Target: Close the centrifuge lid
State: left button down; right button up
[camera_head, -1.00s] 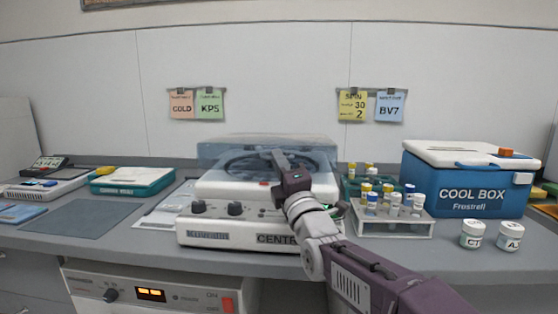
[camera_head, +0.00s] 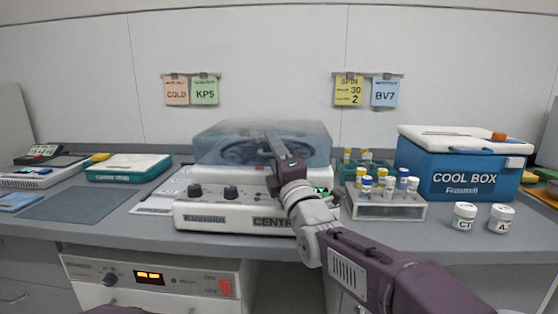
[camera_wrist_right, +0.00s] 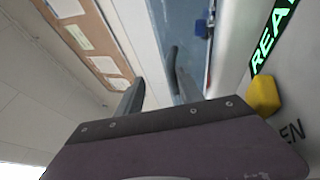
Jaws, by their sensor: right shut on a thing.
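The white centrifuge (camera_head: 222,217) stands on the bench in the middle of the head view, with knobs on its front panel. Its see-through bluish lid (camera_head: 215,146) shows above the body, with the dark round rotor area visible through it. The lid also shows as a blue surface in the right wrist view (camera_wrist_right: 190,22). My right gripper (camera_head: 268,143) reaches over the front of the centrifuge and is shut on the lid; the exact contact is hard to see. In the wrist view its fingers (camera_wrist_right: 158,90) are apart, with a dark bar near the right finger. My left gripper is out of view.
A tube rack (camera_head: 386,208) with several capped tubes stands close to the right of the centrifuge. Further right are a blue cool box (camera_head: 463,178) and two white jars (camera_head: 465,216). A teal-and-white device (camera_head: 128,168) and a grey mat (camera_head: 72,203) lie left. Bench front is mostly free.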

jog(key=v, duration=0.5)
jog(key=r+v, duration=0.1)
jog(key=v, duration=0.2)
jog(key=shift+s+d+f, duration=0.1)
jog(key=shift+s+d, duration=0.05)
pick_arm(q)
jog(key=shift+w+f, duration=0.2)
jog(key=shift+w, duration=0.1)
pick_arm(e)
jog(key=shift+s+d+f, duration=0.15)
jog(key=shift+s+f, duration=0.2)
jog(key=shift+f, duration=0.1)
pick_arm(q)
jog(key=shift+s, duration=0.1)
pick_arm(e)
jog(key=shift+f, duration=0.1)
